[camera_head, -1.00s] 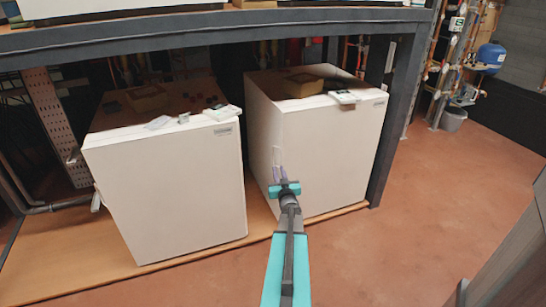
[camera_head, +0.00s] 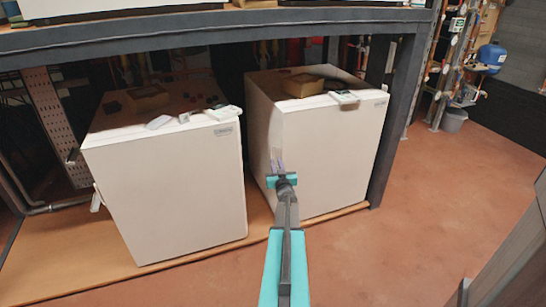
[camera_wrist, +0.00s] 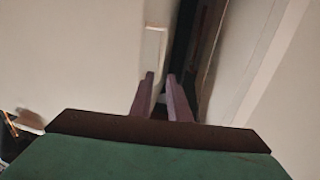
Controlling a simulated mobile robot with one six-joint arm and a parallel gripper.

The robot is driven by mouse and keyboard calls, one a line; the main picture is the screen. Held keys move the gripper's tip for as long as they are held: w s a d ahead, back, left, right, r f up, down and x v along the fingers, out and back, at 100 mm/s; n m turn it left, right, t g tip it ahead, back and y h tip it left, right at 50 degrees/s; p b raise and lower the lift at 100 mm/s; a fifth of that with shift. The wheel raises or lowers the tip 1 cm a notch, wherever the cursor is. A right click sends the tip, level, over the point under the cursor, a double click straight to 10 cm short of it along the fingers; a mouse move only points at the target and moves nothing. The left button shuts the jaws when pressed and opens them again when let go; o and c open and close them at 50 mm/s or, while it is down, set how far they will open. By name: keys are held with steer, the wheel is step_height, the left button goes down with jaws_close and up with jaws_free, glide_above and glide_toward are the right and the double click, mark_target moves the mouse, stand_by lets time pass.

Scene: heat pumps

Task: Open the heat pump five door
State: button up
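Two white box-shaped heat pumps stand side by side under the shelf, a left one (camera_head: 170,195) and a right one (camera_head: 335,155). Their labels are too small to read, so I cannot tell which is number five. My gripper (camera_head: 279,166) is at the left front edge of the right heat pump. In the wrist view its two purple fingers (camera_wrist: 160,95) are apart, with no object clearly held. A pale upright handle (camera_wrist: 155,55) on a white panel is just ahead of the left finger. Both front doors look closed in the head view.
A grey shelf beam (camera_head: 200,35) runs above the heat pumps, and a dark post (camera_head: 396,120) stands at the right. A narrow gap separates the two units. Small items lie on both tops. The reddish floor (camera_head: 430,220) at the right is clear.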

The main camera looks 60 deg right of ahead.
mark_target(273, 155)
steer(key=shift+b+x, duration=0.35)
steer(key=shift+x, duration=3.4)
jaws_close()
steer(key=shift+a, duration=0.1)
steer(key=shift+w, duration=0.1)
